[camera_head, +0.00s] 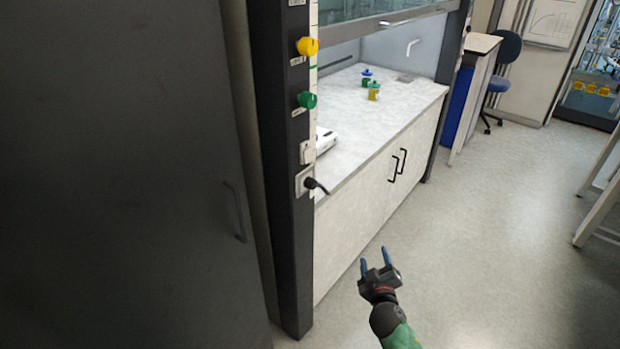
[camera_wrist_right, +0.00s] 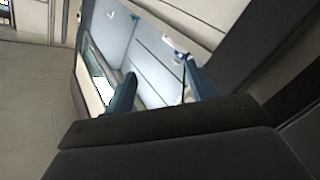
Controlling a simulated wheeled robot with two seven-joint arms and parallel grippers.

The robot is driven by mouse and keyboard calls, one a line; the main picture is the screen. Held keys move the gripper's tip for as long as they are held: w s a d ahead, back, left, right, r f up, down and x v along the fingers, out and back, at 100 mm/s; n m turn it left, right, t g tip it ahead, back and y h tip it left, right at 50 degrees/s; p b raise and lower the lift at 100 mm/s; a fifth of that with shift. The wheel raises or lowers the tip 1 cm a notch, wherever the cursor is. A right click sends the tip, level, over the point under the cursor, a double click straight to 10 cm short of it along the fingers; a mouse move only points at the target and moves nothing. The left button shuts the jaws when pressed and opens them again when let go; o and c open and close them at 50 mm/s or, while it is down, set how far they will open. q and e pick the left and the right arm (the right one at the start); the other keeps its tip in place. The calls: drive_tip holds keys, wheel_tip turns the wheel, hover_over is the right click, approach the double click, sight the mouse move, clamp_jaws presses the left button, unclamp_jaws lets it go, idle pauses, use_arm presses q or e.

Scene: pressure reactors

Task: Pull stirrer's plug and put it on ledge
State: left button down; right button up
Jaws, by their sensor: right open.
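A black plug (camera_head: 312,183) sits in the lower wall socket (camera_head: 301,181) on the dark post at the front of the fume hood. It sticks out to the right, and its cord is hard to make out. A white device, perhaps the stirrer (camera_head: 326,139), shows partly behind the post on the pale worktop ledge (camera_head: 362,135). My right gripper (camera_head: 375,262) is open and empty, in front of the cabinet, lower and to the right of the plug. Its two blue fingers stand apart in the right wrist view (camera_wrist_right: 159,70). My left gripper is not in view.
The dark post (camera_head: 290,240) carries a yellow knob (camera_head: 307,46) and a green knob (camera_head: 306,99) above the sockets. Small green, blue and yellow vessels (camera_head: 373,91) stand on the worktop. Cabinet handles (camera_head: 398,164) stick out below.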

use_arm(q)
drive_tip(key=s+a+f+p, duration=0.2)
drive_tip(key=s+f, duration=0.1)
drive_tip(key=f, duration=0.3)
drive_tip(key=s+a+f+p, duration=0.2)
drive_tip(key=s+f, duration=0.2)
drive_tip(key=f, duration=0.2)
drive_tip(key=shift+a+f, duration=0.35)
use_arm(e)
drive_tip(key=w+a+r+n+g+y, duration=0.3)
drive_tip(key=w+a+r+n+y, duration=0.2)
drive_tip(key=n, duration=0.5)
drive_tip(key=w+a+r+n+g+y, duration=0.3)
drive_tip(key=w+a+r+n+y, duration=0.2)
drive_tip(key=r+n+y, duration=0.4)
drive_tip(key=shift+w+n+g, duration=0.3)
drive_tip(key=shift+w+n, duration=0.1)
drive_tip(key=shift+n, duration=0.3)
drive_tip(key=shift+a, duration=0.15)
